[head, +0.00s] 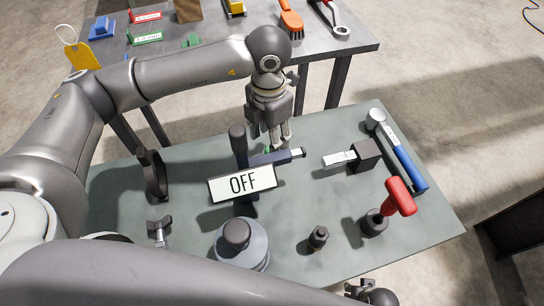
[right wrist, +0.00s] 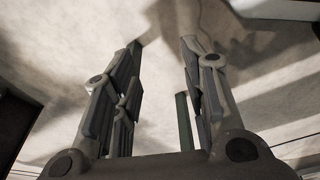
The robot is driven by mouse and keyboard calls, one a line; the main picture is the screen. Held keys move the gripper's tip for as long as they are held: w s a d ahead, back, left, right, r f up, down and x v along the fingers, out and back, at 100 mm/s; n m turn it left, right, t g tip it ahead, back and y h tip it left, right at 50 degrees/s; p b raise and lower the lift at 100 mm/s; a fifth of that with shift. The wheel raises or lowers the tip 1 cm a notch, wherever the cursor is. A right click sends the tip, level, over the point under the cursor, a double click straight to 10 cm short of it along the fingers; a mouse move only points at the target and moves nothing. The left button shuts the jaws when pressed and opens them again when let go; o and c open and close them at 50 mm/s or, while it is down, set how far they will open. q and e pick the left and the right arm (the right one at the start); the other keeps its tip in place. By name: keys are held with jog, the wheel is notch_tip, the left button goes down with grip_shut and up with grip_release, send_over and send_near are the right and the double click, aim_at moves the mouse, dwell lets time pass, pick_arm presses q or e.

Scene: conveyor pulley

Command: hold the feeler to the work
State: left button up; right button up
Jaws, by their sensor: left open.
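My left gripper (head: 277,143) points down over the middle of the green-grey table, its fingers close above a dark blue bar (head: 268,159) with a pale tip at its right end. A bit of green shows beside the fingers. It is open; I cannot tell whether it touches the bar. A flat silver piece (head: 339,159) with a dark block (head: 365,153) lies to the right. I cannot tell for certain which piece is the feeler or the work. My right gripper (right wrist: 162,42) is open and empty, with floor beyond it; in the head view it is mostly hidden at the bottom edge.
An "OFF" sign (head: 242,184) stands before a dark upright post. A round grey pulley-like part (head: 243,248), small dark knob (head: 318,238), red-handled tool (head: 399,197) and blue-handled hammer (head: 407,165) occupy the table (head: 425,220). A second table (head: 345,42) behind holds tools.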

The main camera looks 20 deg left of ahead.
pick_arm(q)
notch_tip(320, 180, down, 3)
jog(key=shift+r, duration=0.15)
notch_tip(320, 180, down, 5)
jog(key=shift+a+r+b, duration=0.1)
jog(key=shift+b, duration=0.2)
jog(key=shift+f, duration=0.3)
jog(key=c, duration=0.9)
jog(key=shift+w, duration=0.1)
grip_shut()
pick_arm(e)
jog(key=shift+w+r, duration=0.2)
jog(key=shift+r, duration=0.3)
jog(key=shift+w+r, duration=0.2)
jog(key=shift+r, duration=0.25)
